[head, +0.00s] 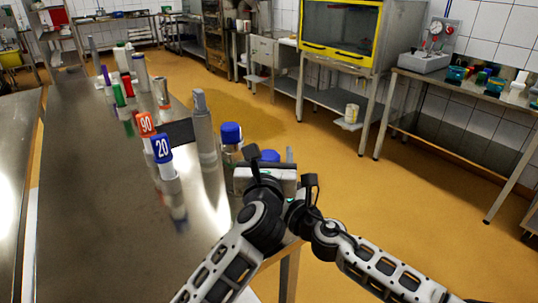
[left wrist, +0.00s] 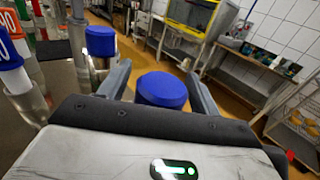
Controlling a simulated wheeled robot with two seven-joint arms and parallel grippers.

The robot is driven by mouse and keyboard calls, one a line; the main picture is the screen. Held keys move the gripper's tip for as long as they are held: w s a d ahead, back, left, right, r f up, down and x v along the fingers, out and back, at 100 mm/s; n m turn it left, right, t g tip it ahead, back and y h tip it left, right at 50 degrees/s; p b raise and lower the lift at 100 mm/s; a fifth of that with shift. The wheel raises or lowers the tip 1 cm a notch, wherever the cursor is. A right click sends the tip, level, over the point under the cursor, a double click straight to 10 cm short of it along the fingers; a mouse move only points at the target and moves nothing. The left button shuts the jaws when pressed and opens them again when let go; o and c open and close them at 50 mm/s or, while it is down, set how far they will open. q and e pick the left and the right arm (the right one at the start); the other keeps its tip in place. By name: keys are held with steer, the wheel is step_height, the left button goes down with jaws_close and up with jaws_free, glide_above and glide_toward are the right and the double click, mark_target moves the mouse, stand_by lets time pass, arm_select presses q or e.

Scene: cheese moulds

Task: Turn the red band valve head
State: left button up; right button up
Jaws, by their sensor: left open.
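Several upright posts with coloured bands stand on the steel table; one has a red band (head: 127,86), small and far up the table. I cannot tell whether it is the valve head. My left gripper (head: 268,160) is open at the table's right edge, well nearer than that red band. In the left wrist view, a blue cap (left wrist: 162,90) shows between the two open fingers; I cannot tell if they touch it. Another blue cap (head: 231,133) stands just left of the gripper. My right arm reaches in from the right; its fingers cannot be made out.
The steel table (head: 85,190) has bare room on its left. An orange tag marked 90 (head: 146,124) and a blue tag marked 20 (head: 162,149) stand left of the grippers. A grey post (head: 203,130) rises close by. Open floor lies right.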

arm_select(q)
step_height(320, 180, up, 10)
steer(key=shift+r, duration=0.1)
stand_by(0.4)
steer(key=s+a+f+m+g+h, duration=0.4)
steer(key=a+f+m+g+h, duration=0.6)
steer(key=m+g+h, duration=0.5)
steer(key=shift+n+t+h, duration=0.3)
steer(key=shift+t+h, duration=0.3)
steer(key=shift+t, duration=0.1)
steer(key=x, duration=1.2)
steer(key=shift+s+d, duration=0.1)
steer(key=shift+c, duration=0.3)
